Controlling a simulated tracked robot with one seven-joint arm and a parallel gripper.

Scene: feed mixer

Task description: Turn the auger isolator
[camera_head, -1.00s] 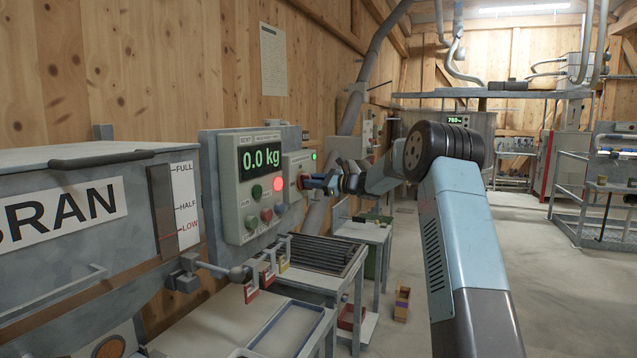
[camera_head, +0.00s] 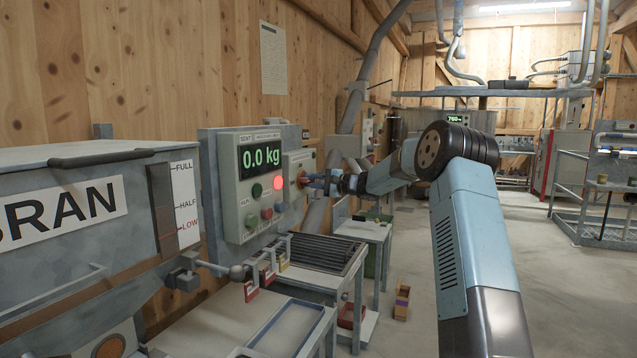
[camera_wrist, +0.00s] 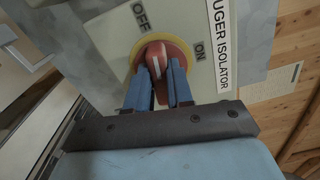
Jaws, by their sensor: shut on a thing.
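The auger isolator is a red rotary knob (camera_wrist: 163,52) on a yellow disc (camera_wrist: 185,47), mounted on a pale box with OFF and ON labels. In the wrist view its white mark lies roughly toward the OFF side. My gripper (camera_wrist: 160,82) has its two blue fingers closed on the sides of the red knob. In the head view my gripper (camera_head: 314,182) reaches the small grey isolator box (camera_head: 294,164) from the right, with a little of the red knob showing. The fingers hide part of the knob.
A control panel (camera_head: 258,185) with a "0.0 kg" display and a lit red lamp stands just left of the isolator. Padlocks hang below on a rail. A BRAN hopper (camera_head: 75,215) is at the left. The floor (camera_head: 560,300) at the right is open.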

